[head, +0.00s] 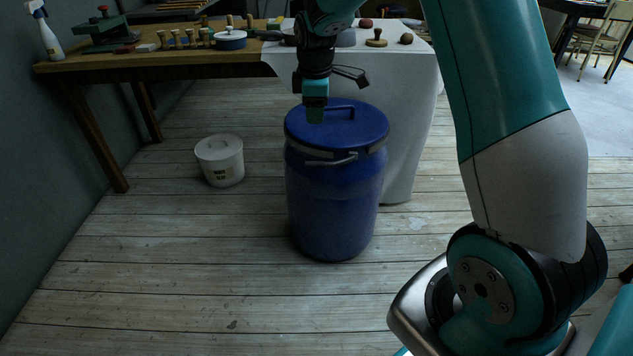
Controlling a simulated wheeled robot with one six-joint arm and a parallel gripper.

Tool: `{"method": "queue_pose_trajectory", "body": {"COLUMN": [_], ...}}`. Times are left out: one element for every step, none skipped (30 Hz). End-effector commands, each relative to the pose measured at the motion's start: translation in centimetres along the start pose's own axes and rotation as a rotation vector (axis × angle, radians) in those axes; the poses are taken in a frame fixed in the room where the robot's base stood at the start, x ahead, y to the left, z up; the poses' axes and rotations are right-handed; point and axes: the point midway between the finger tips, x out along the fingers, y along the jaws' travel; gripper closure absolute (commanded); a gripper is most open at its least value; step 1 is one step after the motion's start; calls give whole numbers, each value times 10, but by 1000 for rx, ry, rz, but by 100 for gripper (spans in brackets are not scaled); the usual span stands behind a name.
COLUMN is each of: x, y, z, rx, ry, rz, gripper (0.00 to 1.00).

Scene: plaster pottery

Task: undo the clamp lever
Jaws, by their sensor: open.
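A blue drum (335,205) with a blue lid (362,122) stands upright on the floor in the middle of the head view. A dark clamp ring (300,147) runs around the rim under the lid. The clamp lever (332,160), a pale metal bar, lies along the front of the ring, close against the drum. The lid has a raised handle on top.
A white lidded bucket (220,163) stands on the floor left of the drum. A wooden table (150,62) behind carries pots and tools, with a pale cloth (410,110) hanging close behind the drum. The plank floor in front is clear.

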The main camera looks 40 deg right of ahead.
Motion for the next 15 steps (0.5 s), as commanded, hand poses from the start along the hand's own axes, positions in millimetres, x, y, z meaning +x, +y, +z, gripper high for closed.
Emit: {"method": "queue_pose_trajectory", "body": {"x": [12,15,18,21,24,28,32,38,46,53,59,69,76,83,92], "y": [3,5,7,7,7,7,7,7,6,6,6,6,6,6,6], "z": [3,4,6,6,6,7,6,6,7,7,7,7,7,7,7], "rx": [-5,-9,-12,-13,-14,-15,-15,-15,-15,-15,-15,-15,-15,-15,-14], "ry": [-7,-10,-13,-14,-15,-16,-15,-15,-16,-16,-15,-15,-15,-15,-15], "rz": [2,4,5,5,4,4,4,4,2,2,3,1,1,2,2], "gripper": [53,53,53,53,53,53,53,53,53,53,53,53,53,53,53]}}
